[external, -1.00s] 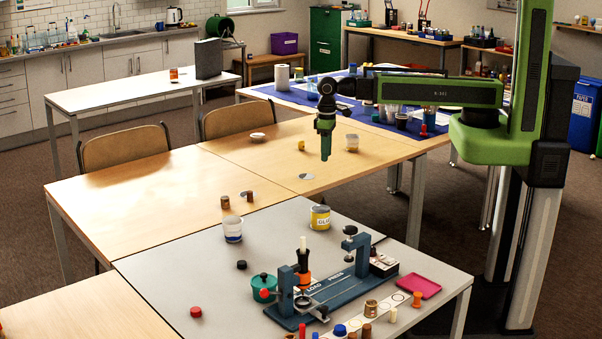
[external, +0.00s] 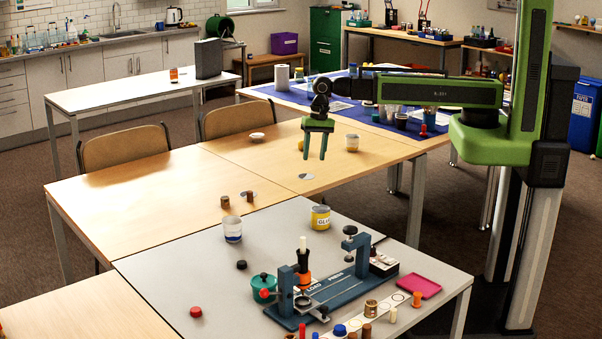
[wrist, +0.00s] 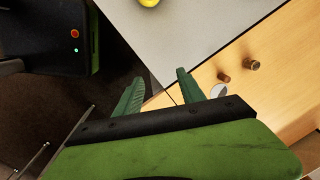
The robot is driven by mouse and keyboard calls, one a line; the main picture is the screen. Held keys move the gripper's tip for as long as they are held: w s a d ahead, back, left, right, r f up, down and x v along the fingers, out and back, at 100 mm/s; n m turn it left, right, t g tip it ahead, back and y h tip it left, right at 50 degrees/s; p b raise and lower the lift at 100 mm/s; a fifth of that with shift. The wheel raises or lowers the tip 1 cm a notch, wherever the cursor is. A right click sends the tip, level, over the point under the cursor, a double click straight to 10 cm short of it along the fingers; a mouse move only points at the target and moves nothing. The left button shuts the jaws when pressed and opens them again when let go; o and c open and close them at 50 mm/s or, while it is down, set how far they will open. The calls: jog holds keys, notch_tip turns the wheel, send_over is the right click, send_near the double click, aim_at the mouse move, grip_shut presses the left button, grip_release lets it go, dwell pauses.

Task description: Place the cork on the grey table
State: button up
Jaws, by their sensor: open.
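Two small brown, cork-like cylinders stand on the wooden table; the left one (external: 225,202) and the right one (external: 249,197) look alike, and I cannot tell which is the cork. They also show as a nearer cylinder (wrist: 223,77) and a farther cylinder (wrist: 252,64) in the wrist view. The grey table (external: 185,265) adjoins the wooden table in front. My gripper (external: 314,156) is open and empty, pointing down above the wooden table, to the right of and behind the cylinders. Its two green fingers (wrist: 158,78) are spread in the wrist view.
The grey table holds a glue tin (external: 320,217), a white-and-blue tin (external: 232,229), a teal press (external: 325,290), a pink tray (external: 418,286) and a red cap (external: 196,312). A pale disc (external: 306,176) lies on the wood. The grey table's left part is mostly clear.

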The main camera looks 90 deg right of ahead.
jog(key=w+m+t+y, duration=0.1)
jog(key=w+m, duration=0.6)
jog(key=w, duration=0.2)
jog(key=m+t+y+b, duration=0.1)
jog(key=m+b, duration=0.2)
jog(key=m, duration=0.4)
send_over(250, 192)
jog(key=s+d, duration=0.5)
jog(key=f, duration=0.2)
jog(key=b+x, duration=1.1)
jog(key=shift+w+d+f, duration=0.1)
jog(key=shift+w+f, duration=0.1)
jog(key=shift+w, duration=0.05)
jog(key=shift+w+f, duration=0.15)
jog(key=shift+f, duration=0.15)
jog(key=shift+r, duration=0.1)
jog(key=b+x, duration=0.5)
jog(key=shift+a, duration=0.25)
grip_shut()
